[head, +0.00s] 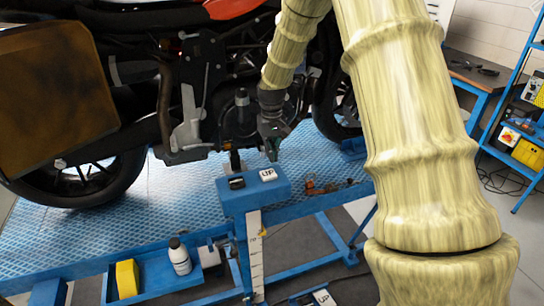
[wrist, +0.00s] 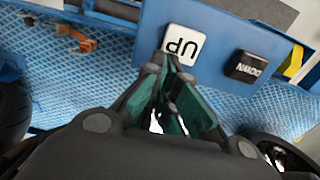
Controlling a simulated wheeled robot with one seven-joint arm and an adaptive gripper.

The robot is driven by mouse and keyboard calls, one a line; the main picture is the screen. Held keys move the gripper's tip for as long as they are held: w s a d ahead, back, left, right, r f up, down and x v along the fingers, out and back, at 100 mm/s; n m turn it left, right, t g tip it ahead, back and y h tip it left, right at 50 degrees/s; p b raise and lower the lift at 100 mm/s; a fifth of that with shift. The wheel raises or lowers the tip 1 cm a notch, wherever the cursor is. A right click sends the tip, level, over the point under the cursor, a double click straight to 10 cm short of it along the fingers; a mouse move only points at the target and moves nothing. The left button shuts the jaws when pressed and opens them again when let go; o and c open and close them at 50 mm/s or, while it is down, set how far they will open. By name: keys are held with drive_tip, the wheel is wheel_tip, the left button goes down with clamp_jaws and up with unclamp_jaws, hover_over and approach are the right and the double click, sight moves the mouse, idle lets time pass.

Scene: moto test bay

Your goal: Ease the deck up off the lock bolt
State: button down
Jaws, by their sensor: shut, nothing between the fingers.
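The blue lift deck (head: 170,195) has a tread-plate surface and carries a motorcycle (head: 215,95). A blue control box (head: 240,203) at the deck's near edge holds a white UP button (head: 268,175) and a black DOWN button (head: 237,183). My gripper (head: 273,155) is shut and empty, just above the UP button. In the wrist view the fingertips (wrist: 178,65) are close to the UP button (wrist: 183,44), overlapping its lower edge; I cannot tell whether they touch. The DOWN button (wrist: 247,66) is to its right there. The lock bolt is not clearly visible.
A white scale strip (head: 255,255) hangs below the control box. A blue tray below the deck holds a white bottle (head: 179,256) and a yellow block (head: 127,279). Small orange parts (head: 325,187) lie on the deck. A blue shelf (head: 525,120) stands at right.

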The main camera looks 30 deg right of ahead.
drive_tip(key=shift+w+r+b, duration=0.15)
drive_tip(key=shift+r+b, duration=0.25)
drive_tip(key=shift+r, duration=0.35)
wheel_tip(320, 180, up, 8)
drive_tip(key=b, duration=0.2)
drive_tip(key=shift+b, duration=0.35)
